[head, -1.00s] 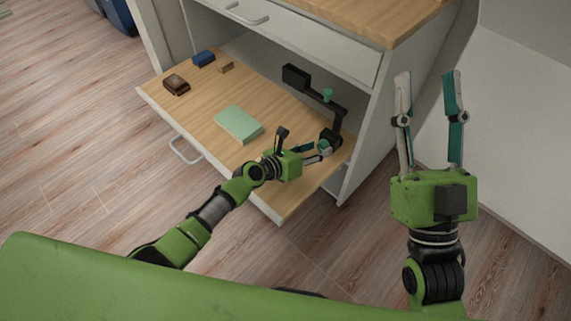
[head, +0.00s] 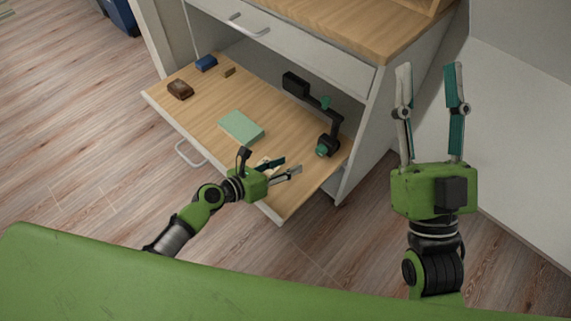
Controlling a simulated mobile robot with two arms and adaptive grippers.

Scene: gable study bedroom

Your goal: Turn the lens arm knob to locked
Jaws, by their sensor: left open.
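The black lens arm (head: 331,121) stands on the pull-out wooden shelf, near its right side, with a dark head at its upper left end. A teal knob (head: 322,150) shows low on its base, and a second small teal part (head: 325,102) sits higher on the arm. I cannot tell from this view which setting the knob is at. My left gripper (head: 291,167) is open and empty, to the lower left of the base and apart from it, over the shelf's front right part. My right gripper (head: 428,80) is open and empty, raised to the right of the cabinet.
The shelf (head: 190,113) also holds a mint-green book or pad (head: 241,126), a brown object (head: 180,89), a blue block (head: 206,63) and a small wooden block (head: 230,72). A drawer front (head: 290,48) is above. The white cabinet side (head: 372,130) stands right of the shelf.

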